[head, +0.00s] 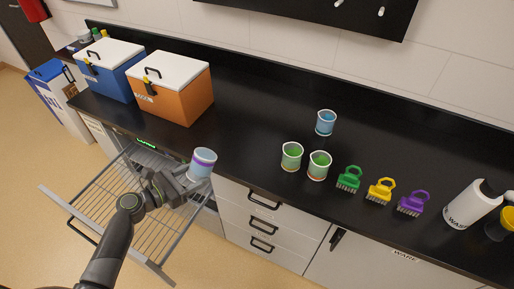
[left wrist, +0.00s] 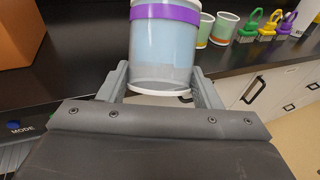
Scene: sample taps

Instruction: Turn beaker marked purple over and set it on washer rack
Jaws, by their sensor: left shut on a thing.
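The beaker with the purple band (head: 202,165) is pale blue and is held in my left gripper (head: 195,179). In the left wrist view the beaker (left wrist: 164,50) stands between the two fingers, its white rim at the bottom and its purple band high up, so it looks upside down. Its top end is cut off there. The gripper is shut on its lower part. The washer rack (head: 107,238) is a wire rack pulled out below the counter at the left. The beaker is above the rack's right side, near the counter edge, and apart from the wires.
On the black counter (head: 255,143) stand two green beakers (head: 291,156) (head: 319,165) and a blue one (head: 325,122). Green, yellow and purple brushes (head: 412,204) and a wash bottle (head: 470,204) are at the right. Orange (head: 172,92) and blue (head: 108,72) coolers stand behind the rack.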

